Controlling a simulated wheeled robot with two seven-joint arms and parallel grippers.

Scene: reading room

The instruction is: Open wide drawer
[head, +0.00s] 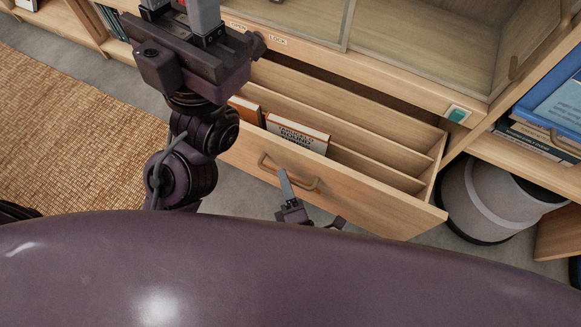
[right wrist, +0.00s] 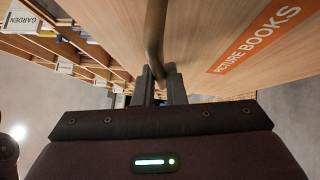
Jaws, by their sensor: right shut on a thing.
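The wide drawer (head: 335,190) of the wooden cabinet stands pulled out in the head view, with its inside and dividers showing. Its bar handle (head: 308,186) is on the front. My right gripper (head: 284,178) is shut on this handle. In the right wrist view the handle (right wrist: 155,35) runs between the two fingers of my right gripper (right wrist: 161,75), beside the drawer front (right wrist: 215,25) with its orange "PICTURE BOOKS" label. My left gripper (head: 180,8) is at the top left of the head view, above the cabinet edge, fingers apart, tips cut off by the frame.
Books (head: 298,134) stand inside the drawer at its left. A glass-fronted compartment (head: 420,40) is above. A round grey bin-like object (head: 495,200) stands close to the drawer's right end. A woven rug (head: 75,130) covers the floor at left.

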